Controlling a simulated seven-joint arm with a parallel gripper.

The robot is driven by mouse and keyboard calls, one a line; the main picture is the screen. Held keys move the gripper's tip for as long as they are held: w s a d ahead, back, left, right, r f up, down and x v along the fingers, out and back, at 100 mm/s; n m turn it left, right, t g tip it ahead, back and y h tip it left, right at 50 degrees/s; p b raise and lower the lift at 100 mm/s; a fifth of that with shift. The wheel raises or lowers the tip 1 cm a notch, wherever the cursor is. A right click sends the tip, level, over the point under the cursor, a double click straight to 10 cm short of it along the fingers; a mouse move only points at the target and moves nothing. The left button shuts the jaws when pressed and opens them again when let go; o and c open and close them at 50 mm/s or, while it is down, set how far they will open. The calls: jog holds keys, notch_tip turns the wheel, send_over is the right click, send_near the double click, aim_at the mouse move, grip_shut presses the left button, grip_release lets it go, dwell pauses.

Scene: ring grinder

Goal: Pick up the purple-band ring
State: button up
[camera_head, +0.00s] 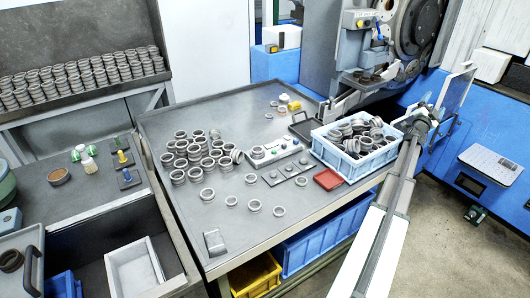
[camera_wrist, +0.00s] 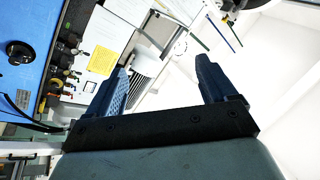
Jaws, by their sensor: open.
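Several grey metal rings (camera_head: 207,194) lie on the grey worktable (camera_head: 225,240). A dense group of rings (camera_head: 200,150) is partly stacked at the table's left middle, and single rings lie in front of it and to its right. My gripper (camera_head: 426,104) is high at the right, beyond the blue crate and away from the loose rings. In the wrist view my gripper (camera_wrist: 163,67) is open, with nothing between its two blue fingers. No ring can be made out in that view.
A light blue crate (camera_head: 324,152) heaped with rings stands on the table's right side. A white fixture (camera_head: 275,151) and a red tray (camera_head: 328,179) are near it. A grey block (camera_head: 214,242) lies at the front. The front middle table is mostly clear.

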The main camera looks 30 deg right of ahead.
jog(key=w+a+r+n+t+y, duration=0.2)
jog(key=w+a+r+n+t, duration=0.15)
jog(key=w+r+n, duration=0.6)
jog(key=w+a+f+n+t+y, duration=0.1)
jog(key=w+a+f+n+y, duration=0.3)
jog(key=w, duration=0.5)
jog(key=w+a+f+n+y, duration=0.3)
jog(key=w+a+n, duration=0.1)
jog(key=w+a, duration=0.4)
jog(key=w+a+f+n+t+y, duration=0.1)
jog(key=w+a+f+n+y, duration=0.25)
jog(key=w, duration=0.65)
jog(key=n+g+y, duration=0.9)
jog(key=n+g, duration=0.2)
jog(key=n, duration=1.1)
send_over(257, 151)
notch_tip(257, 151, down, 10)
notch_tip(257, 151, down, 13)
jog(key=shift+s+f, duration=0.1)
jog(key=c, duration=1.3)
